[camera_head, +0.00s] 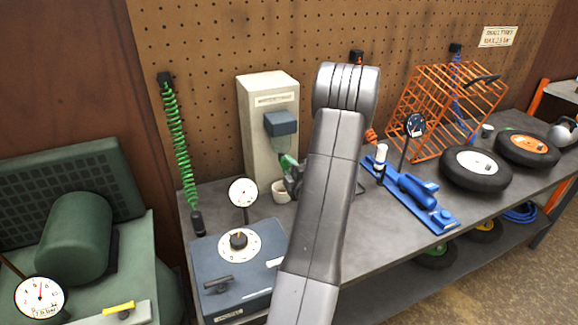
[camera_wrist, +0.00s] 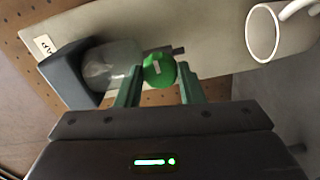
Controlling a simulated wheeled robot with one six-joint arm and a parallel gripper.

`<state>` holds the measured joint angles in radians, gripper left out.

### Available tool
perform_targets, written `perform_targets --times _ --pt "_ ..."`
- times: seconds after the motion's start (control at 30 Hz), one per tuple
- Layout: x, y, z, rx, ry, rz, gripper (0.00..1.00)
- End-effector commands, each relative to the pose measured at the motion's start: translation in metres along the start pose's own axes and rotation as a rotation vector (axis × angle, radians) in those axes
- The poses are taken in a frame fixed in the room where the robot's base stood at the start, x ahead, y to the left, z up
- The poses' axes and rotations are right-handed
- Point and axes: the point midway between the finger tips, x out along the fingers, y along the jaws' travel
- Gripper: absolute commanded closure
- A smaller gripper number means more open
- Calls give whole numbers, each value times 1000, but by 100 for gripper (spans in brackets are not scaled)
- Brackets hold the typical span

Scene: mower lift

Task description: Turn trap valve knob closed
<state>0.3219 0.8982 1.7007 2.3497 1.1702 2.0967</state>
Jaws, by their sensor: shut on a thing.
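The green round trap valve knob (camera_wrist: 160,66) has a pale mark on its face and sits at the end of the clear trap bowl (camera_wrist: 108,66) in the wrist view. My gripper (camera_wrist: 160,84) has one green finger on each side of the knob and is shut on it. In the head view, the trap's dark head (camera_head: 281,123) is mounted on a beige stand (camera_head: 256,145). My gripper (camera_head: 290,172) is below the trap there, partly hidden by my arm. The knob cannot be told clearly from the green fingers in that view.
A white cup (camera_head: 280,193) stands below the trap, close to my gripper. A blue-grey box with a dial (camera_head: 238,241) is in front. Blue tool (camera_head: 415,190), orange rack (camera_head: 440,100) and wheels (camera_head: 476,168) are to the right. A green machine (camera_head: 75,235) is left.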

Motion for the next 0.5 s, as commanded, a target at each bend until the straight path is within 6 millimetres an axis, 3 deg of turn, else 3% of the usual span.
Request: perform_targets --times 0.5 --pt "0 -1 0 64 -1 -1 88"
